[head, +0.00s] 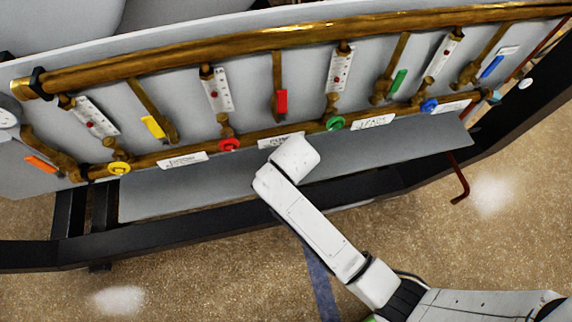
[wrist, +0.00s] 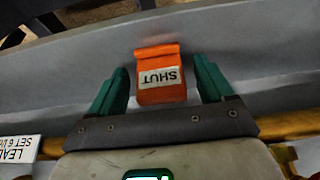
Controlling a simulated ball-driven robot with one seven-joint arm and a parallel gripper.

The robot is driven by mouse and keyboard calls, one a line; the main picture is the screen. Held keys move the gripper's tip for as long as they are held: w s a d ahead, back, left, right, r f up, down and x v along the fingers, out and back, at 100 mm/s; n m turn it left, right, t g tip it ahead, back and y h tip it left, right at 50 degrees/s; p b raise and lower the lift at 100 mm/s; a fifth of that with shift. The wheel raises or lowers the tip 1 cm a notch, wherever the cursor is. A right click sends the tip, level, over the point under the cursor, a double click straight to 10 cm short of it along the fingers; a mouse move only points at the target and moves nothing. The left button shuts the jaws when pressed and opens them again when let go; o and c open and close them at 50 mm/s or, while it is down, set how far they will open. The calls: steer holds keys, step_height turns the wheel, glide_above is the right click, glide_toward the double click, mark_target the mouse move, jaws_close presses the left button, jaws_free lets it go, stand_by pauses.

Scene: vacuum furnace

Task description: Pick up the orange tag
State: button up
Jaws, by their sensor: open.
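The orange tag (wrist: 160,62) is a small block-like piece with a white label reading SHUT, upside down in the wrist view. It is against a grey surface. My gripper (wrist: 160,68) is open, with one green finger on each side of the tag. A gap shows between the tag and each finger. In the head view the end of my arm is in front of the lower middle of the panel. It hides the fingers there, and I cannot make out the tag.
Brass pipes (head: 300,38) run along the grey panel. Below them are flow gauges (head: 217,90), coloured levers such as a red one (head: 281,103), and round knobs such as a green one (head: 335,123). A black frame rail (head: 180,228) runs below. A red-brown bent rod (head: 459,180) hangs at right.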

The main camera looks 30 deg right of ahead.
steer(key=shift+w+f, duration=0.1)
steer(key=shift+f, duration=0.15)
steer(key=shift+c, duration=0.4)
steer(key=c, duration=1)
steer(key=shift+o, duration=0.2)
steer(key=shift+r, duration=0.1)
